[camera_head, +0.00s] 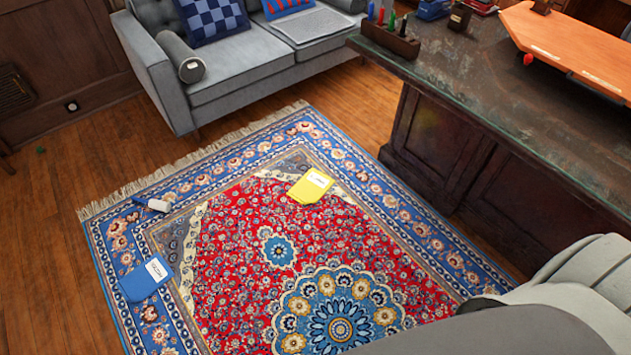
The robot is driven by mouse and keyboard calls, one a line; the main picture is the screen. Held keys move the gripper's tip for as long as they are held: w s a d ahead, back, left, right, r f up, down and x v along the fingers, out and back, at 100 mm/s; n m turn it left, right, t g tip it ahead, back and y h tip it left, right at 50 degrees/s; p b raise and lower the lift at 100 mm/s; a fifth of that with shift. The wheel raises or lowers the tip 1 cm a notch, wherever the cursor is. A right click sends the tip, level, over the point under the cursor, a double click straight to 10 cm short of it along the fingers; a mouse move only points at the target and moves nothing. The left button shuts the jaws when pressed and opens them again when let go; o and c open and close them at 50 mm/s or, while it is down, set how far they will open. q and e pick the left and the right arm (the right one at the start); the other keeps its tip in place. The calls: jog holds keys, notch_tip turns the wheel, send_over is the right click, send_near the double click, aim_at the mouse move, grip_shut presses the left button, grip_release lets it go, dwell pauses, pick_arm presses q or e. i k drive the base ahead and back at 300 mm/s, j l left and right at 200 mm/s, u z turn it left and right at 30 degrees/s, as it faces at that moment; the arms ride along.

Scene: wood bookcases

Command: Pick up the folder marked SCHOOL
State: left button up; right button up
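A blue folder (141,285) with a white label lies on the left border of the patterned rug. A yellow folder (309,190) with a white label lies on the rug's red field, near its far edge. The print on both labels is too small to read, so I cannot tell which is marked SCHOOL. A small blue and white item (152,204) lies at the rug's left edge; I cannot tell what it is. Neither of my grippers shows. Grey and white parts of my own body fill the bottom right corner.
The rug (205,181) lies on a wood floor. A grey sofa (240,68) stands at the back with cushions. A dark desk (470,90) stands at the right, with a pen holder (390,40) and an orange board (570,45) on top. The floor at left is mostly clear.

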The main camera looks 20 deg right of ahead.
aim_at(310, 188)
jog(key=z, duration=0.55)
jog(key=i+j+z, duration=0.2)
jog(key=z, duration=0.25)
jog(key=i+j+z, duration=0.55)
jog(key=z, duration=0.3)
jog(key=i+j+z, duration=0.1)
jog(key=j+z, duration=0.35)
